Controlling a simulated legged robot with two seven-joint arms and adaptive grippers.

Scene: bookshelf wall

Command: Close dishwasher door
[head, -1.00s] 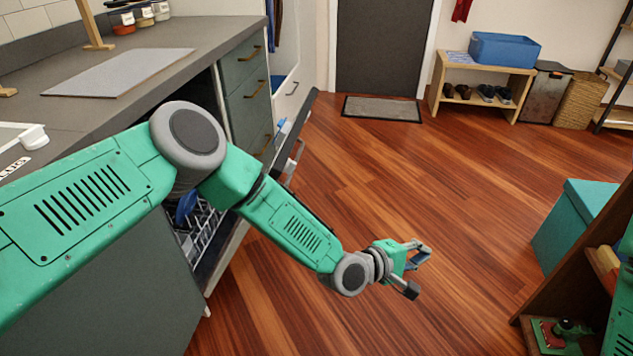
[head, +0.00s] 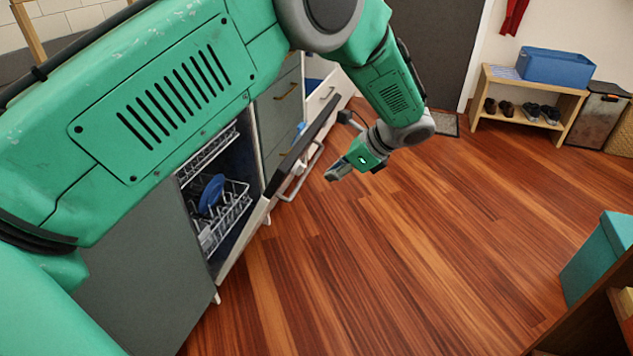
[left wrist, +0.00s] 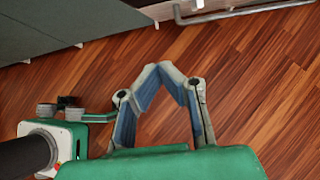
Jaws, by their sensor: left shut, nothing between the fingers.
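The dishwasher (head: 215,190) stands open at the left in the head view, with wire racks and a blue dish inside. Its door (head: 318,124) is partly open, standing out from the cabinet front with a metal bar handle (head: 301,175) on its outer face. My left gripper (head: 330,175) is shut and empty, over the floor to the right of the handle, apart from it. In the left wrist view the fingertips (left wrist: 163,66) meet, and the handle bar (left wrist: 235,13) shows at the top edge. My left arm hides part of the counter. My right gripper is not in view.
Drawers (head: 280,105) stand beyond the dishwasher. A teal box (head: 600,255) and a wooden shelf (head: 590,315) stand at the right. A shoe bench (head: 530,105) with a blue bin is at the back. The wooden floor (head: 420,250) between is clear.

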